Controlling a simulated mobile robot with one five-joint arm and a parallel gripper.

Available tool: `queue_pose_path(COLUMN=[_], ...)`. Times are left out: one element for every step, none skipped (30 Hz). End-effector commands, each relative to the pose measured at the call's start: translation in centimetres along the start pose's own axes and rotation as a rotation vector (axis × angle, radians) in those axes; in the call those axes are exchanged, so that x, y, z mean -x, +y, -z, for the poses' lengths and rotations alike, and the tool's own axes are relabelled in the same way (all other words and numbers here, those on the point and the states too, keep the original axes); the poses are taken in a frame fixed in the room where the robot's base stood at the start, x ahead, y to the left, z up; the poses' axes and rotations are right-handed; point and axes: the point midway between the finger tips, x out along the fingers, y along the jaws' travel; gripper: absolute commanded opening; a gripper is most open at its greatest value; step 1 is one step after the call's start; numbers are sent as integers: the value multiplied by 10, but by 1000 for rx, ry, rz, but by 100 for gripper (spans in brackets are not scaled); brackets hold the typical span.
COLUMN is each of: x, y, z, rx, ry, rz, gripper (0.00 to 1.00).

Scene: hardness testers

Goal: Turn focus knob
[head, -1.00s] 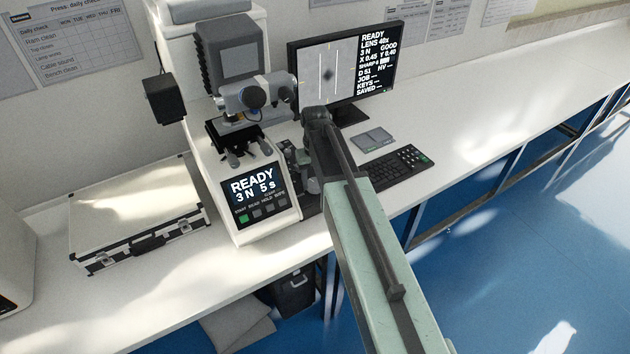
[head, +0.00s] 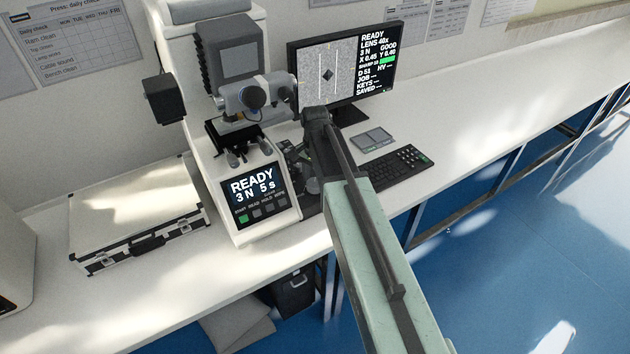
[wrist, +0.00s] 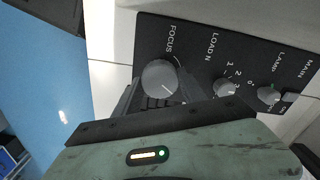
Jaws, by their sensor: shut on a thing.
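The focus knob (wrist: 161,79) is a round grey knob with a pale pointer line, under the word FOCUS on the dark side panel (wrist: 205,58). In the wrist view my gripper (wrist: 158,92) is shut on the knob, which sits between its fingers. In the head view my gripper and the knob are hidden behind my own arm, at the right side of the hardness tester (head: 222,150).
The LOAD knob (wrist: 225,87) and LAMP knob (wrist: 268,94) are close beside the focus knob. A keyboard (head: 396,170) and a small grey pad (head: 372,138) lie on the bench. A silver case (head: 135,222) lies left of the tester. The bench's right part is clear.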

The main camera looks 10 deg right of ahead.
Motion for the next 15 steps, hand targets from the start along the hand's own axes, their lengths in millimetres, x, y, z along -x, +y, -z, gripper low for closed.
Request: queue_pose_path(x=[0, 0, 0, 0, 0, 0, 0, 0, 0, 0, 0, 0, 0, 0, 0], y=[1, 1, 1, 1, 1, 1, 1, 1, 1, 1, 1, 1, 1, 1, 1], z=[2, 2, 2, 2, 2, 2, 2, 2, 2, 2, 2, 2, 2, 3, 3], rx=[-28, -46, -67, -81, -94, -110, -121, -131, -142, -150, -157, -164, -168, -172, -175], ry=[4, 4, 4, 5, 5, 5, 5, 5, 5, 5, 5, 5, 5, 6, 6], rz=[-1, -1, -1, -1, -1, -1, -1, -1, -1, -1, -1, -2, -2, -2, -2], gripper=[8, 8, 8, 8, 8, 8, 8, 8, 8, 8, 8, 8, 8, 8, 8])
